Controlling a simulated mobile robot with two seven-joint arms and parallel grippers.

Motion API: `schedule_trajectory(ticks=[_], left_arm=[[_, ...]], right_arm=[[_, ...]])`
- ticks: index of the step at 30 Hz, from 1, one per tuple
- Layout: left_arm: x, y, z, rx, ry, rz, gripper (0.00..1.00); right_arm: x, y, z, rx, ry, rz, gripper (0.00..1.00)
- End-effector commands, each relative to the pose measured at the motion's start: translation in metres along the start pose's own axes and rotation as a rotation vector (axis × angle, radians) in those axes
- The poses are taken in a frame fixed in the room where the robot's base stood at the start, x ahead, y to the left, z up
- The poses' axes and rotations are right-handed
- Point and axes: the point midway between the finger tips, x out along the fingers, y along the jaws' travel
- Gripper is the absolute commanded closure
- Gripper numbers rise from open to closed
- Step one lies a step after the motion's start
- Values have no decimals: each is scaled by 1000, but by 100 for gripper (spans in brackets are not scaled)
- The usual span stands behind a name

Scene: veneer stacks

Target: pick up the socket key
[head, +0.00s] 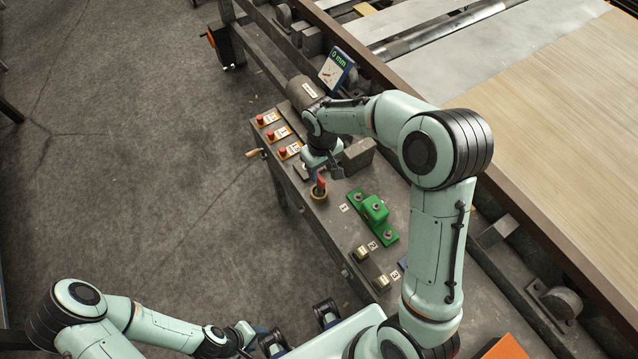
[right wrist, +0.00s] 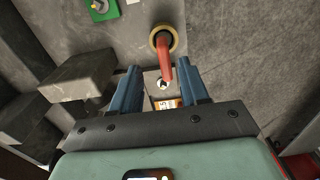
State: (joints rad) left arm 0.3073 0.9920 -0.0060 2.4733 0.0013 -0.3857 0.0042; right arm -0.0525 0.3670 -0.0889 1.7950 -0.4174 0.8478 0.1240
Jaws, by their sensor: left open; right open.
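A red-handled piece, which I take to be the socket key (head: 320,186), stands in a brass-coloured ring on the grey bench. It also shows in the right wrist view (right wrist: 164,58), with its red shaft reaching back between the blue fingers. My right gripper (head: 326,170) is open just above and behind it in the head view. In the right wrist view the fingers (right wrist: 160,82) are spread on both sides of the red shaft, with no clear contact. My left gripper (head: 258,337) is open, low in the head view, away from the bench and partly hidden.
A green fixture (head: 373,210) and several small numbered parts (head: 360,253) lie on the bench. A grey block (head: 358,156) is close beside my right gripper. Red buttons (head: 283,152) line the bench's left edge. A display (head: 336,68) stands behind. Veneer (head: 560,110) lies right.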

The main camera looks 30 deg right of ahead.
Motion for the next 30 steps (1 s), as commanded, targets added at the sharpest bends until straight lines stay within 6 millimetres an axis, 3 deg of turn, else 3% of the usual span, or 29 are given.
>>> schedule_trajectory(ticks=[9,18,20,22,23,30], left_arm=[[0,0,0,0,1,0,52],[0,0,0,0,1,0,52],[0,0,0,0,1,0,52],[0,0,0,0,1,0,52],[0,0,0,0,1,0,52],[0,0,0,0,1,0,52]], right_arm=[[44,-6,-1,0,-4,0,55],[49,-6,-1,0,-2,0,55],[49,-6,-1,0,-2,0,72],[49,-6,-1,0,-2,0,94],[49,-6,-1,0,-2,0,100],[49,-6,-1,-1,-1,0,100]])
